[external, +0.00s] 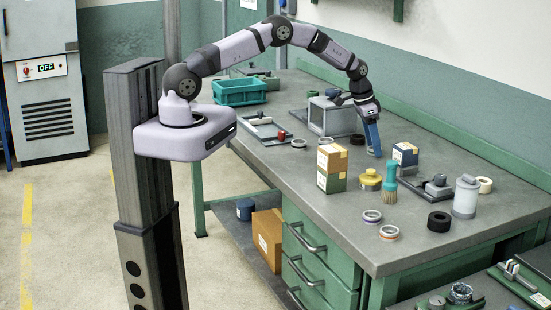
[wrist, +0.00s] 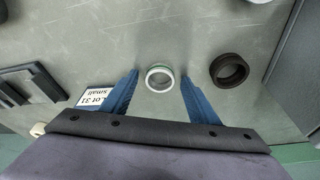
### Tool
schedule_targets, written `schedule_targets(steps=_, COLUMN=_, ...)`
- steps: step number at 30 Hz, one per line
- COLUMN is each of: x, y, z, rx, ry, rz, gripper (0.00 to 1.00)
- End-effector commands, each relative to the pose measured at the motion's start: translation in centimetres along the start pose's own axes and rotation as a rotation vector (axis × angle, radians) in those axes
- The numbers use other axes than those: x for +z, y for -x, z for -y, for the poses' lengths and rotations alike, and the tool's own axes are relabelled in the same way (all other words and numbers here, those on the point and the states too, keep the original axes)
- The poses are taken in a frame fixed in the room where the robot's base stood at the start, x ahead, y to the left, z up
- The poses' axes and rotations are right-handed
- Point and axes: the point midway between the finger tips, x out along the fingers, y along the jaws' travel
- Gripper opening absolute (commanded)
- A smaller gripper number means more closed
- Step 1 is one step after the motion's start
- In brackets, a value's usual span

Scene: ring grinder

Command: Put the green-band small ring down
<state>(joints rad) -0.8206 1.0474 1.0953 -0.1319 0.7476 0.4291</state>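The green-band small ring (wrist: 160,77) is a pale ring with a green band. In the wrist view it lies on the grey bench, between and slightly beyond my blue fingertips. My gripper (wrist: 159,80) is open, with a visible gap between each finger and the ring. In the external view my gripper (external: 374,154) points down, low over the bench, and I cannot make out the ring there.
A black ring (wrist: 229,69) lies to the right, near a grey box (external: 330,116). A small blue labelled box (external: 405,154) and a dark fixture (wrist: 28,85) stand on the other side.

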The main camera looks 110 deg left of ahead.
Motion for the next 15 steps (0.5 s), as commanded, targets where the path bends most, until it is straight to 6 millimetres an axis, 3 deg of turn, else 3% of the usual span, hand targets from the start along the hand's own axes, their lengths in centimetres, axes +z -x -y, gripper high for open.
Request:
schedule_targets(steps=8, x=-0.1, y=0.2, z=0.0, rx=0.000, ry=0.000, rz=0.000, gripper=0.55)
schedule_targets(steps=15, x=-0.1, y=1.7, z=0.0, rx=-0.001, ry=0.000, rz=-0.002, gripper=0.55)
